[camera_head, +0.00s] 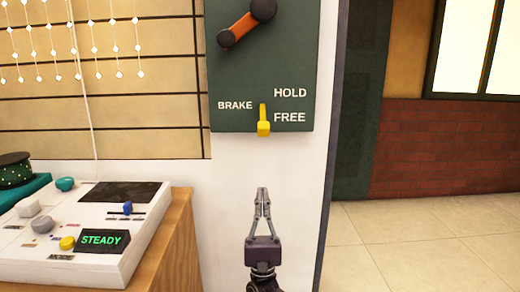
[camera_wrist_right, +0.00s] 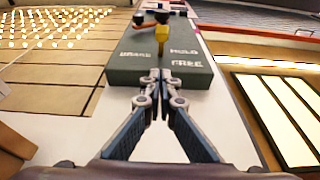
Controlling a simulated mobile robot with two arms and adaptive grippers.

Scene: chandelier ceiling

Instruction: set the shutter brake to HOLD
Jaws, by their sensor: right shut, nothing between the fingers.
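The yellow brake lever (camera_head: 264,124) sits at the lower edge of a dark green wall panel (camera_head: 238,80), beside the BRAKE label. It is down, level with the word FREE; HOLD is printed above FREE. In the right wrist view the lever (camera_wrist_right: 162,38) stands out from the panel (camera_wrist_right: 130,70), ahead of my fingertips. My right gripper (camera_head: 263,190) is shut and empty, below the lever and apart from it in the head view. It also shows in the wrist view (camera_wrist_right: 158,78), with its tips near the panel's lower edge; contact is unclear. My left gripper is not in view.
An orange crank (camera_head: 239,29) with dark knobs is higher on the panel. A control console (camera_head: 80,225) with a STEADY display stands on a wooden cabinet (camera_head: 178,250) at left. A slatted shutter (camera_head: 150,90) is behind it. Open tiled floor (camera_head: 420,240) lies at right.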

